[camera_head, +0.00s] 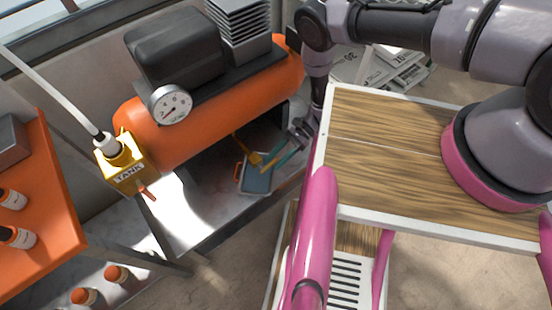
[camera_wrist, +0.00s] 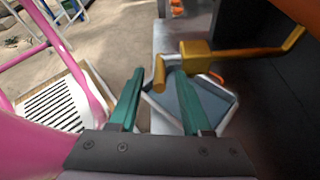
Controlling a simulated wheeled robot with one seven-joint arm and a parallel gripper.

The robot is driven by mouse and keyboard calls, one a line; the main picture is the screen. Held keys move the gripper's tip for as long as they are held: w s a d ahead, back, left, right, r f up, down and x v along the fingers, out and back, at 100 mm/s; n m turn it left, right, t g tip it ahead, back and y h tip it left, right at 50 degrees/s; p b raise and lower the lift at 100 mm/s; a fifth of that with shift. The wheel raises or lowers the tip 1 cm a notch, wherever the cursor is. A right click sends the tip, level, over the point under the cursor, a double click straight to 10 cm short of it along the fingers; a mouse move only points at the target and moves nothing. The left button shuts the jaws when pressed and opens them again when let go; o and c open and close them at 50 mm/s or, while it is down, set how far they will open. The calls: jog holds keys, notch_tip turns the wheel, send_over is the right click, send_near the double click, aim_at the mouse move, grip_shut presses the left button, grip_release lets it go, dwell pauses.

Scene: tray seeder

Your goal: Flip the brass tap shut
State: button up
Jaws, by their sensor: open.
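The brass tap (camera_wrist: 196,54) is in the middle of the wrist view. Its long lever (camera_wrist: 262,50) extends to the right and bends up at the end, and a short round stub (camera_wrist: 159,74) hangs at its left. In the head view the tap (camera_head: 254,159) is small, below the orange tank. My gripper (camera_wrist: 158,72) is open with nothing held. Its teal fingers point toward the tap, and the stub appears between the fingertips; I cannot tell whether they touch. The gripper also shows in the head view (camera_head: 277,160), just right of the tap.
The orange compressor tank (camera_head: 210,125) with a gauge (camera_head: 171,105) stands above the tap. A blue-grey tray (camera_head: 257,181) lies below it. A yellow TANK block (camera_head: 122,168) with a white hose is at left. An orange bench (camera_head: 45,215) holds bottles.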

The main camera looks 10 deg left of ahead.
jog(key=shift+s, duration=0.1)
grip_shut()
jog(key=shift+f, duration=0.1)
jog(key=shift+f+g+y, duration=0.7)
jog(key=shift+g+y, duration=0.3)
jog(key=shift+g, duration=0.3)
grip_release()
